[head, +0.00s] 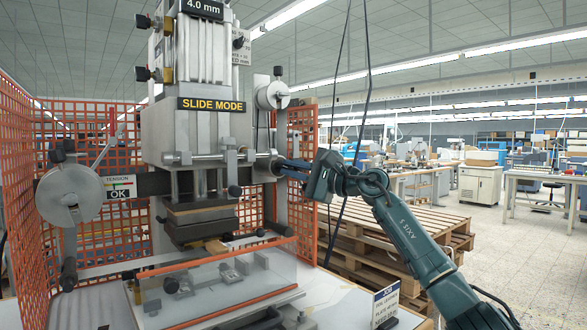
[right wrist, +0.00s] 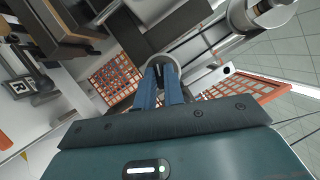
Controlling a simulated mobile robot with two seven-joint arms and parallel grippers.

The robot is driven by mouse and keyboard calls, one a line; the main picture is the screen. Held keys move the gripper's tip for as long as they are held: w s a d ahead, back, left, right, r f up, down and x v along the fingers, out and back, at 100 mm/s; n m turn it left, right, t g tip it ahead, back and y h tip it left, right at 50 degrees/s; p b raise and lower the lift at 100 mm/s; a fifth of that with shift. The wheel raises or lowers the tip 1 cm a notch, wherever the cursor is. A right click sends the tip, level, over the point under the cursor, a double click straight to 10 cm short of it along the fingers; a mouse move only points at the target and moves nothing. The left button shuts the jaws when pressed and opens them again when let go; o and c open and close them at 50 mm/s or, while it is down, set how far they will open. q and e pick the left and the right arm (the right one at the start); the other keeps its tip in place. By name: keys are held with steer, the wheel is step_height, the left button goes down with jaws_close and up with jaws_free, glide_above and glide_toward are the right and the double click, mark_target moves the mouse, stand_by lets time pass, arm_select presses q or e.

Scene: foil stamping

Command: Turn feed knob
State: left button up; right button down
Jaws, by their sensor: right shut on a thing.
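The feed knob (head: 265,168) is a grey round part on the right side of the stamping press (head: 195,120), at the end of a horizontal bar. My right gripper (head: 283,165) reaches it from the right, with its blue fingers level and closed on it. In the right wrist view the two blue fingers (right wrist: 161,75) run up to the pale round rim of the knob (right wrist: 150,57) and hide part of it. The knob's turn angle cannot be read. My left gripper is not in view.
An orange mesh guard (head: 15,150) stands on the left and behind the press. A clear shield with orange edges (head: 220,285) is in front. A foil reel (head: 72,195) hangs at left. Wooden pallets (head: 400,235) are stacked behind my right arm. A small sign (head: 386,303) stands at the table's front right.

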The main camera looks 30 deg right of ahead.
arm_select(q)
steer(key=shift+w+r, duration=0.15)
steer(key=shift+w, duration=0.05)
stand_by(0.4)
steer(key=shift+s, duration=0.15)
arm_select(e)
steer(key=c, duration=1.5)
jaws_free()
